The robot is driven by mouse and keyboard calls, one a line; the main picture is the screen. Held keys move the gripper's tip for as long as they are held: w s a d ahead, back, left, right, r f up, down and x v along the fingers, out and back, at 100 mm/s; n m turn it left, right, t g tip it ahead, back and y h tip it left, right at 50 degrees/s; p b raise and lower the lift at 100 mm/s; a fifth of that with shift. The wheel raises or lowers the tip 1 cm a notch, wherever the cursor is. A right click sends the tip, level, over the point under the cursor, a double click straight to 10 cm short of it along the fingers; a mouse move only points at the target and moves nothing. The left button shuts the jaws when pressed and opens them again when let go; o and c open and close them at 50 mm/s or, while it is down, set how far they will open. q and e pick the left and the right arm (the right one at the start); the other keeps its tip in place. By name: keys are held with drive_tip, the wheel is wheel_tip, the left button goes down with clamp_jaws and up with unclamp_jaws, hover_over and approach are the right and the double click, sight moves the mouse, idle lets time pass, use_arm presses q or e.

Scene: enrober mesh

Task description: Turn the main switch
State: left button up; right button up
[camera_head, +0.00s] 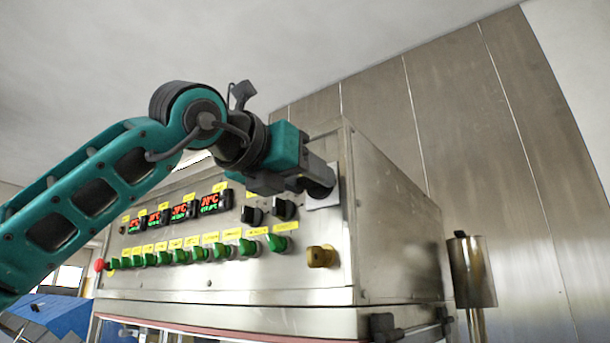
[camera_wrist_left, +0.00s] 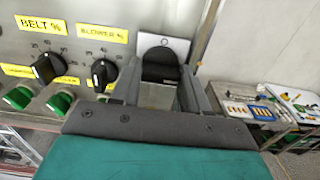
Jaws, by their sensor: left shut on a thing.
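The main switch (camera_wrist_left: 160,62) is a black rotary knob on a light square plate (camera_wrist_left: 172,43) at the upper right corner of the steel control panel (camera_head: 335,262). In the head view the plate (camera_head: 325,203) shows beside my gripper, which partly covers the knob. My left gripper (camera_head: 318,180) reaches the knob from the left. In the left wrist view the two fingers of my left gripper (camera_wrist_left: 160,82) stand on both sides of the black knob and are shut on it. My right gripper is in neither view.
A steel cylinder (camera_head: 470,271) stands right of the machine.

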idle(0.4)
use_arm(q)
drive_tip(key=o, duration=1.1)
drive_tip(key=shift+c, duration=0.2)
drive_tip(key=shift+s+a, duration=0.3)
drive_tip(key=shift+s, duration=0.1)
drive_tip(key=b+v, duration=0.3)
drive_tip(key=v, duration=0.9)
